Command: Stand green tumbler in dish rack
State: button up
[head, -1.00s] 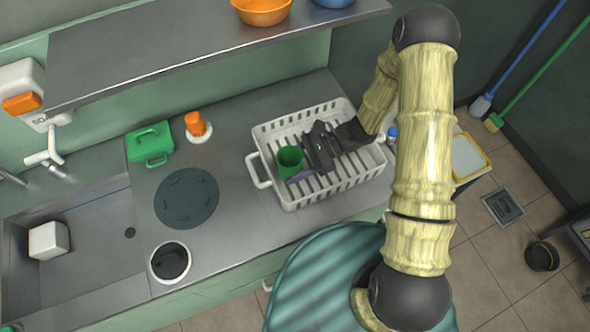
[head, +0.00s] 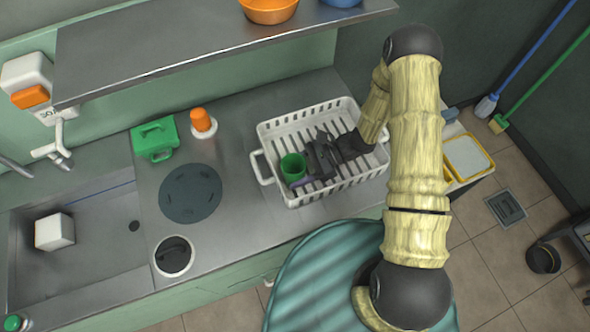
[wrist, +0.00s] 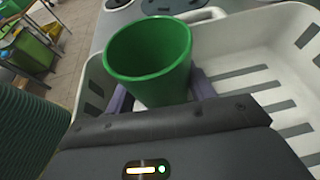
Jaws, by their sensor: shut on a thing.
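The green tumbler (head: 293,168) is upright, its open mouth facing up, inside the left part of the white dish rack (head: 268,133). My gripper (head: 301,180) is shut on the tumbler, with a purple finger pad showing beside it. In the wrist view the tumbler (wrist: 150,62) sits between the two fingers, inside the walls of the rack (wrist: 240,50). Its base is hidden behind my gripper, so I cannot tell whether it touches the rack floor.
The rack's slatted floor is otherwise empty. A metal shelf (head: 220,40) overhangs the counter behind. A sink (head: 90,240) lies at left.

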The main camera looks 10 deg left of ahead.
jog(key=o, duration=1.2)
jog(key=b+v, duration=0.3)
jog(key=v, duration=0.9)
jog(key=shift+r, duration=0.1)
